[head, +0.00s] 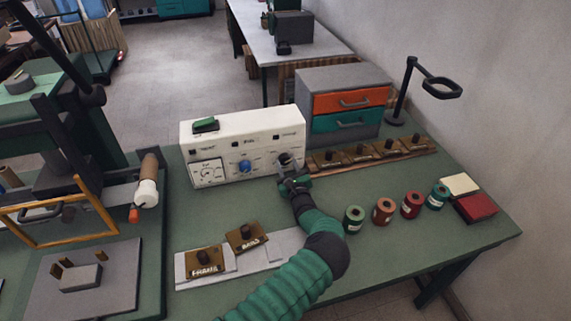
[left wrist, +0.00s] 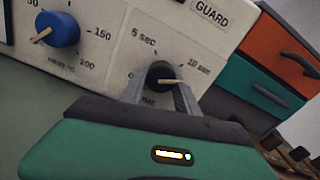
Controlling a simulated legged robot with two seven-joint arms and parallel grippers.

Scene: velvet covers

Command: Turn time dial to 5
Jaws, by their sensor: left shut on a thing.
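The time dial (left wrist: 160,74) is a black knob with a pale pointer line, on a cream control box (head: 243,135). Its printed marks include "5 sec" at its upper left and "10 sec" at its upper right in the left wrist view. The pointer line points right, toward the "10 sec" side, away from the "5 sec" mark. My left gripper (head: 288,176) is shut on the time dial, with one finger on each side of it; the fingers also show in the left wrist view (left wrist: 158,92). My right gripper is not in view.
A blue dial (head: 245,166) sits left of the time dial, with a gauge (head: 208,173) farther left. An orange and teal drawer unit (head: 345,101) stands to the right. Several spools (head: 384,211) stand right of my arm. Brass blocks (head: 205,262) lie in front.

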